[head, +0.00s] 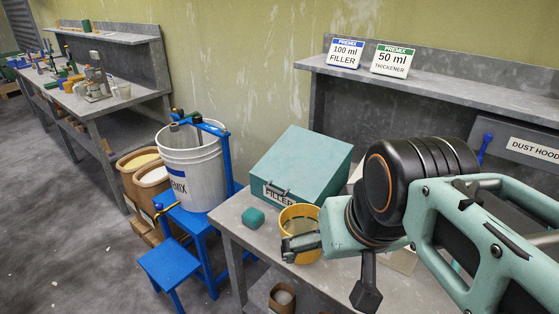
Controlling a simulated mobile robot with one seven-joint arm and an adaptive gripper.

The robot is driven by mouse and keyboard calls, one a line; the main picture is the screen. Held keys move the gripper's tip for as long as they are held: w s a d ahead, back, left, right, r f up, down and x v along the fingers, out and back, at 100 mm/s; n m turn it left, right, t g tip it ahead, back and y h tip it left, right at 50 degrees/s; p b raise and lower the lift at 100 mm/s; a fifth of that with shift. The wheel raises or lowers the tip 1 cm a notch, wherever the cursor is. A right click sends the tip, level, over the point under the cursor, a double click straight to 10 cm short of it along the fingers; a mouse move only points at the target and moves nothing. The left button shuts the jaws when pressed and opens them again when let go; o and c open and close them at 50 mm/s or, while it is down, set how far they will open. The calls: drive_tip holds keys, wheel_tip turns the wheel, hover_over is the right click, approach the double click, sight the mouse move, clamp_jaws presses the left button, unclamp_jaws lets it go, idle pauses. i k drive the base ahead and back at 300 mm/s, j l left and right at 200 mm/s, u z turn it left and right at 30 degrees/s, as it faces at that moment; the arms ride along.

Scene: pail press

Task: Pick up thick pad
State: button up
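A small thick teal-green block (253,217), which looks like the thick pad, lies on the near left part of the grey bench (229,226). It is in front of the teal box labelled FILLER. My gripper (288,247) is to the right of the block and nearer the camera, apart from it in the picture. It overlaps the yellow cup in the picture; I cannot tell whether they touch. The gripper's fingers are seen from the side and partly hidden, so their opening is unclear. I see nothing held in it.
The teal FILLER box (303,168) stands behind the block, and the yellow cup (299,216) is to its right. A white PREMIX pail (191,172) sits in a blue stand (188,220) at left. A brown container (282,298) is below the bench top. A shelf (440,84) runs behind.

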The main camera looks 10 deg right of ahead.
sight(253, 218)
drive_tip(key=i+j+u, duration=0.1)
drive_tip(key=i+j, duration=0.15)
drive_tip(key=j, duration=0.15)
drive_tip(key=i+j+u, duration=0.1)
drive_tip(key=j, duration=0.3)
drive_tip(key=k+j, duration=0.15)
drive_tip(key=i, duration=0.4)
